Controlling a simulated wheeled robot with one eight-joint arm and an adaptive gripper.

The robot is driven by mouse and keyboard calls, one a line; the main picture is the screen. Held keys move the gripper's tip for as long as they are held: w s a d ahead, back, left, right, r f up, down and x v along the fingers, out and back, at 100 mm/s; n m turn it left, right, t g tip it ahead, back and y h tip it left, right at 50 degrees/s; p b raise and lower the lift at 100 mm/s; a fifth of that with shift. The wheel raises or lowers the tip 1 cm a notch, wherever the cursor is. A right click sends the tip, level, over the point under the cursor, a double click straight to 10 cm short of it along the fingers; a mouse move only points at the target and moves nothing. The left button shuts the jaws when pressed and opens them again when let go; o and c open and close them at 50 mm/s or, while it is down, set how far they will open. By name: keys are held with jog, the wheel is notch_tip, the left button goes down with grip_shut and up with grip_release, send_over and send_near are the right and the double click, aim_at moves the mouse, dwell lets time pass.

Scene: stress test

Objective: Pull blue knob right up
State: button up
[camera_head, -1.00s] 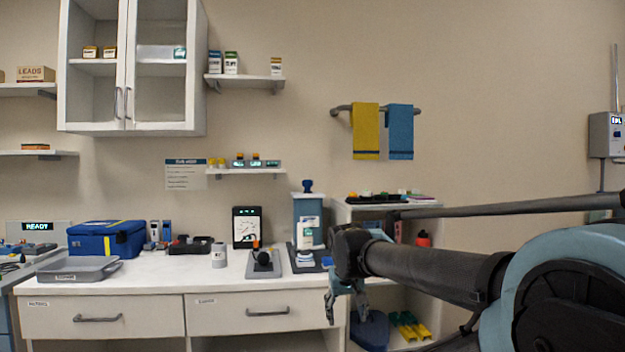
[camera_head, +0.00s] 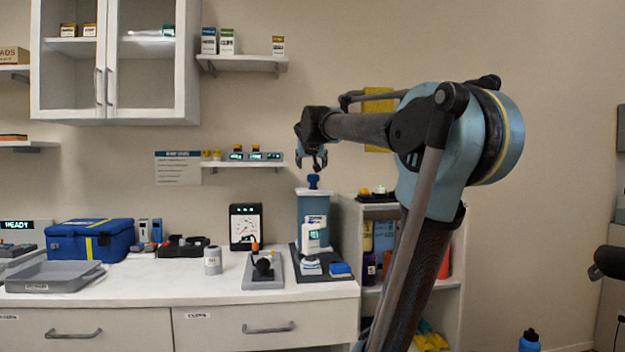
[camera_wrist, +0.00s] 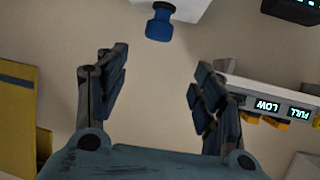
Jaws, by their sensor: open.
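The blue knob (camera_head: 313,181) stands on the white top of a blue-grey box (camera_head: 312,216) at the right end of the counter. My gripper (camera_head: 312,163) is just above the knob in the head view, pointing down. In the wrist view, the knob (camera_wrist: 159,23) hangs from a white surface at the top edge, as that picture is upside down. My gripper (camera_wrist: 160,65) is open and empty, with the knob beyond its fingertips and roughly centred between them. The knob appears apart from the fingers.
A small wall shelf (camera_head: 240,165) with lit displays is left of the gripper; its displays (camera_wrist: 267,105) show in the wrist view. A yellow towel (camera_wrist: 16,120) hangs on the other side. A gauge (camera_head: 246,226) and a lever stand (camera_head: 263,268) stand left of the box.

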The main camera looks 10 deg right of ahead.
aim_at(313, 175)
jog(key=x, duration=1.6)
jog(key=shift+d+f, duration=0.15)
jog(key=shift+d, duration=0.05)
